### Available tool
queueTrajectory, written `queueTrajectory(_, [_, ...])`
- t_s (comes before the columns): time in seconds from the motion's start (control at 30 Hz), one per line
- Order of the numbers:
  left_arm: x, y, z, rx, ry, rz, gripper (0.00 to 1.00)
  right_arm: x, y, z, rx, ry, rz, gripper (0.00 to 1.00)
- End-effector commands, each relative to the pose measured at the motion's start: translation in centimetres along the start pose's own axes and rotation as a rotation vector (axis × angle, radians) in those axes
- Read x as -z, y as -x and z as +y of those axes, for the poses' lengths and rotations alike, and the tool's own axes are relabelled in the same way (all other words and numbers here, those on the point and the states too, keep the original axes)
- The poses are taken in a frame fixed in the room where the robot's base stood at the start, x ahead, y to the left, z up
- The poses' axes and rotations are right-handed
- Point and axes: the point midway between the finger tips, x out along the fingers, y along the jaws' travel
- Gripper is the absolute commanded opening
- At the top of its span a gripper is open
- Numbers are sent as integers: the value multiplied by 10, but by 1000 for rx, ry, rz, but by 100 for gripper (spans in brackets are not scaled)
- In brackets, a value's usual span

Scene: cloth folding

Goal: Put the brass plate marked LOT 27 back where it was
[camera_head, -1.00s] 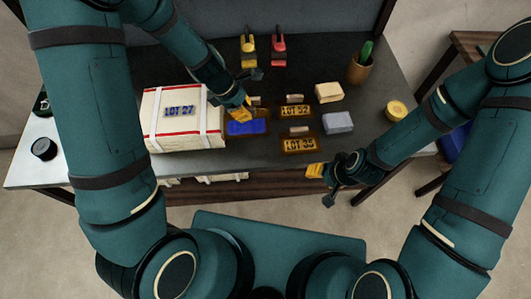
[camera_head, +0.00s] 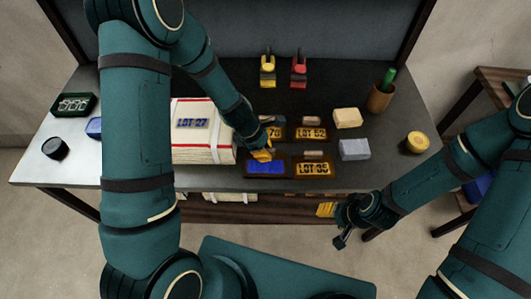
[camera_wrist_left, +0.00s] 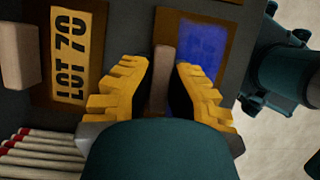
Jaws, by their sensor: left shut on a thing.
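My left gripper (camera_head: 262,154) is shut on the small wooden handle (camera_wrist_left: 163,65) of a plate with a brown border and a blue-covered face (camera_head: 267,168). The blue face also shows in the wrist view (camera_wrist_left: 200,45); its marking is not readable. The plate is at the front left of the group, left of the LOT 35 plate (camera_head: 313,170) and in front of the LOT 70 plate (camera_wrist_left: 72,60). I cannot tell whether it touches the table.
The LOT 52 plate (camera_head: 311,133) lies behind LOT 35. A cream block (camera_head: 347,118), a grey block (camera_head: 355,149) and a yellow round tin (camera_head: 418,142) are at right. Yellow and red handled tools (camera_head: 267,70) stand at the back.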

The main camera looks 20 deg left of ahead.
Motion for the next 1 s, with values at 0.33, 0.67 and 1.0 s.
queueTrajectory(0.33, [2, -5, 0, -1, 0, -1, 0, -1, -3, 1, 0, 1, -3, 53])
queueTrajectory(0.67, [2, -7, 0, 0, 0, 0, 35, -2, -3, 1, 0, 1, -4, 53])
queueTrajectory(1.0, [0, 17, 1, -4, -1, -1, 35, 2, 6, -2, 0, -1, 3, 53])
